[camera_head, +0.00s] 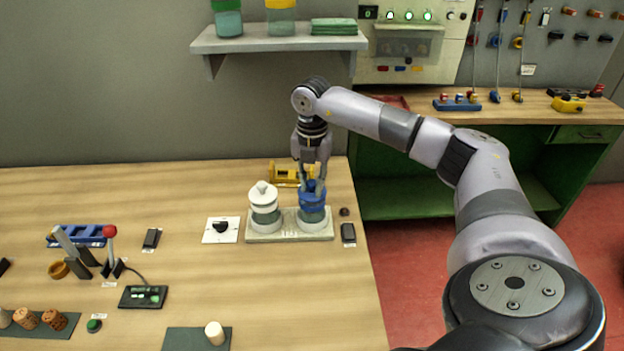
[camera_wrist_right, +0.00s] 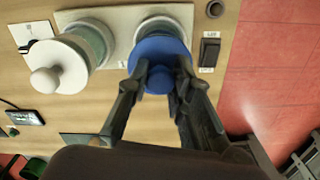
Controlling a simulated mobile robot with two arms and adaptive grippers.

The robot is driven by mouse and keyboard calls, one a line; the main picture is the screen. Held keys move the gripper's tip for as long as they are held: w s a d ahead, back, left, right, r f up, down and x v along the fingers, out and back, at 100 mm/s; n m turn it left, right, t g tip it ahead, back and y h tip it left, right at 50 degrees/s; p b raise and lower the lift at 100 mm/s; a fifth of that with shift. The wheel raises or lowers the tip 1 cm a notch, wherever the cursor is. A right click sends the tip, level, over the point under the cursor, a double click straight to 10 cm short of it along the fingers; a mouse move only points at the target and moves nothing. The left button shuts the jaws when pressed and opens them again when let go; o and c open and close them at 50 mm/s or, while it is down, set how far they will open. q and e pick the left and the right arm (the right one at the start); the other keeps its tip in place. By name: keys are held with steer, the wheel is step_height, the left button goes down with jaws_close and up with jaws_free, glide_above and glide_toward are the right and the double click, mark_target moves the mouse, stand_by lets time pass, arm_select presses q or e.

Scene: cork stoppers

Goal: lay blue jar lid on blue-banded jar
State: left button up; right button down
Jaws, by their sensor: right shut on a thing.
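The blue jar lid (camera_head: 312,193) is at the mouth of the right-hand jar (camera_head: 312,217) on a pale base plate (camera_head: 289,235). My right gripper (camera_head: 313,182) reaches down from above and is shut on the lid's knob. In the right wrist view the blue lid (camera_wrist_right: 159,58) lies between the fingers of the right gripper (camera_wrist_right: 160,82) and covers most of the jar's top. I cannot tell whether the lid rests fully on the rim. My left gripper is not in view.
A jar with a white lid (camera_head: 263,196) stands close on the left, on the same plate. A yellow object (camera_head: 283,174) lies behind. A dial plate (camera_head: 220,230) is to the left and a black switch (camera_head: 348,233) to the right. The table's right edge is near.

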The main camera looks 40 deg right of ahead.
steer(key=c, duration=1.3)
jaws_free()
steer(key=shift+c, duration=0.2)
steer(key=shift+r, duration=0.15)
steer(key=shift+r+p, duration=2.8)
steer(key=shift+r, duration=0.6)
steer(key=shift+f, duration=0.1)
